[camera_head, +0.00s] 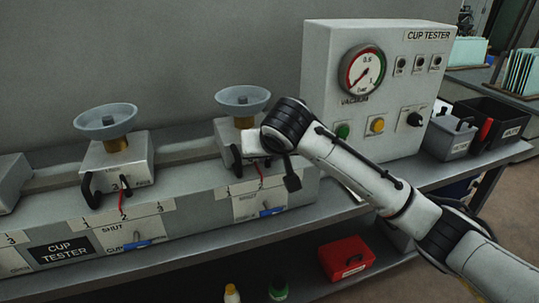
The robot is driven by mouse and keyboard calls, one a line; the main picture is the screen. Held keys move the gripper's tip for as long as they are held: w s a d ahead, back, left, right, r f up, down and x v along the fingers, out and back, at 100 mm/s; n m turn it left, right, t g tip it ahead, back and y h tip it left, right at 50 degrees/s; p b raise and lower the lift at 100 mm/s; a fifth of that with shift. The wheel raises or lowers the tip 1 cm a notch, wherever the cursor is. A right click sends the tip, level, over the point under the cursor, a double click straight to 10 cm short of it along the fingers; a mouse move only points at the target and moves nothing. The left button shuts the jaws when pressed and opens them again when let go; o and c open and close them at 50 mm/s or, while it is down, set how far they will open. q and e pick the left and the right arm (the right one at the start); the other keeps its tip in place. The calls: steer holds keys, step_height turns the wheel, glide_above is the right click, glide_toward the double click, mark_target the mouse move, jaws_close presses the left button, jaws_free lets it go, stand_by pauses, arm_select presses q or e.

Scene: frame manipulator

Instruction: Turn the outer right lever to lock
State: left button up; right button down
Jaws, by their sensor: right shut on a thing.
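The right cup station (242,101), a pale suction cup on a brass stem over a grey block, stands on the long bench housing. A black curved handle (232,168) shows at its left side. Below it, a blue lever (271,212) lies roughly level at the labelled front plate. My right gripper (268,152) reaches in from the right, at the right side of this block. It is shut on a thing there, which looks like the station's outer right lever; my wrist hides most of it. My left gripper is out of view.
A second cup station (105,119) with black handles stands to the left, with a blue lever (137,244) below. The gauge cabinet (340,117) rises behind my right arm. Dark bins (493,122) are at the right. A red box (346,257) sits on the lower shelf.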

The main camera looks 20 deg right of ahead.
steer(key=shift+f, duration=0.15)
stand_by(0.3)
steer(key=c, duration=1.7)
jaws_free()
steer(key=shift+c, duration=0.2)
steer(key=v, duration=1)
steer(key=shift+a+b, duration=0.25)
steer(key=shift+b, duration=0.15)
steer(key=shift+s, duration=0.1)
